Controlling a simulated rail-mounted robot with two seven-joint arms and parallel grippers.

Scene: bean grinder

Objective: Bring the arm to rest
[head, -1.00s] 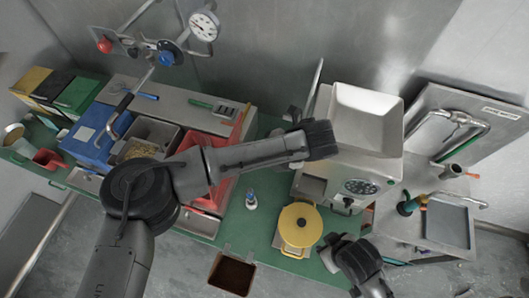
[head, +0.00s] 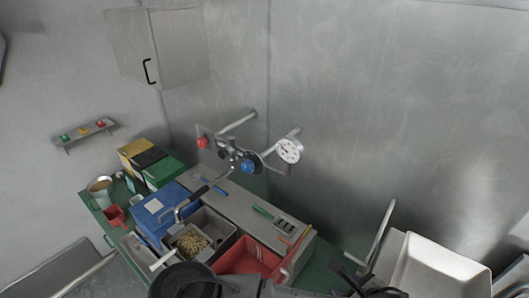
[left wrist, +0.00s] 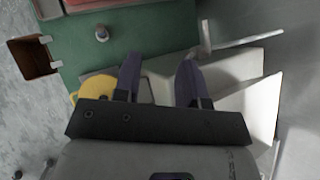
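My left arm lies along the bottom edge of the head view, and the dark tip of my left gripper (head: 362,281) shows there, partly cut off. In the left wrist view my left gripper (left wrist: 157,62) has its two dark fingers spread apart with nothing held between them. It is above the green bench (left wrist: 150,28), next to the white grinder hopper (left wrist: 245,95). The hopper also shows at the lower right of the head view (head: 440,268). My right gripper is in neither current view.
A yellow round lid (left wrist: 93,87) is partly hidden behind a finger. Pipes with a gauge (head: 289,150) stick out from the wall above a blue box (head: 160,212) and red bin (head: 247,257).

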